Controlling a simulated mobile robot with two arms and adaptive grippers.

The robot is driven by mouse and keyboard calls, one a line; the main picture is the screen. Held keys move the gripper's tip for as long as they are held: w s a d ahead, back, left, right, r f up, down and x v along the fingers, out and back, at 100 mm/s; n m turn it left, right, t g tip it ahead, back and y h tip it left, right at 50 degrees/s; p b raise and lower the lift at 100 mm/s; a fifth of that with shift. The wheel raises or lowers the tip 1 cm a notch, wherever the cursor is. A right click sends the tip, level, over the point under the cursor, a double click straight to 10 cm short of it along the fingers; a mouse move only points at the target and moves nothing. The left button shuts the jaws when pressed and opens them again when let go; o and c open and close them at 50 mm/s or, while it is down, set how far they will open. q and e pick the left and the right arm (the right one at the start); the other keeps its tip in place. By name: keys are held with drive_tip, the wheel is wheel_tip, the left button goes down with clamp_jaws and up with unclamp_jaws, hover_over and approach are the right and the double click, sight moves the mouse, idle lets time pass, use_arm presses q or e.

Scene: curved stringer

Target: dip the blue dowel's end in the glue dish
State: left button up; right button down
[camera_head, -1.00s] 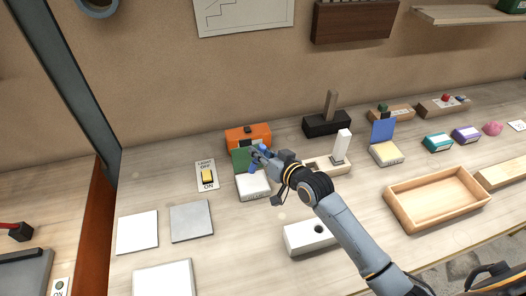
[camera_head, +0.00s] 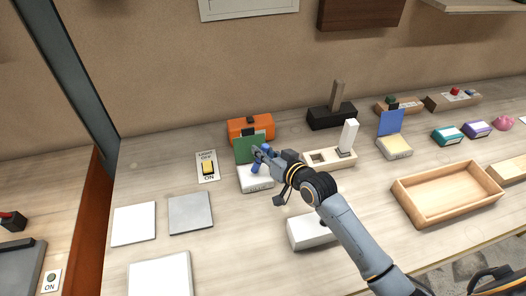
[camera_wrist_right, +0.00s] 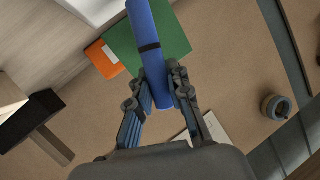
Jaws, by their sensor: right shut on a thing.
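My right gripper (camera_head: 260,156) is shut on the blue dowel (camera_wrist_right: 148,40), which has a black band. In the right wrist view the dowel runs between the fingers and sticks out on both sides. In the head view it shows as small blue parts by the fingertips, over a white box (camera_head: 256,184) with a raised green lid (camera_head: 243,149). I cannot tell whether the dowel touches the box. No dish is clearly readable as the glue dish; the box's label is too small to read. My left gripper is not in view.
An orange box (camera_head: 236,130) stands behind the green lid. A light switch plate (camera_head: 207,167) lies to the left. A white block (camera_head: 306,233) is partly behind my forearm. A wooden tray (camera_head: 448,213) stands right. Flat plates (camera_head: 134,224) lie left, with bare tabletop around them.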

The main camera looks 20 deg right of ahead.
drive_tip(key=shift+f+b, duration=0.35)
drive_tip(key=shift+f, duration=0.3)
idle(1.0)
drive_tip(key=shift+r, duration=0.1)
wheel_tip(320, 180, up, 7)
drive_tip(key=p, duration=0.7)
idle(0.7)
drive_tip(key=shift+s+a, duration=0.15)
drive_tip(key=s+d+r+m+h+b, duration=0.2)
drive_tip(key=s+b, duration=0.1)
drive_tip(key=s, duration=0.4)
drive_tip(key=s+d+r+m+t+h+b, duration=0.1)
drive_tip(key=s+d+r+m+h+b, duration=0.1)
drive_tip(key=s, duration=0.5)
drive_tip(key=shift+s+d+r+h+b, duration=0.3)
drive_tip(key=shift+r+h+b, duration=0.2)
drive_tip(key=shift+h+b, duration=0.25)
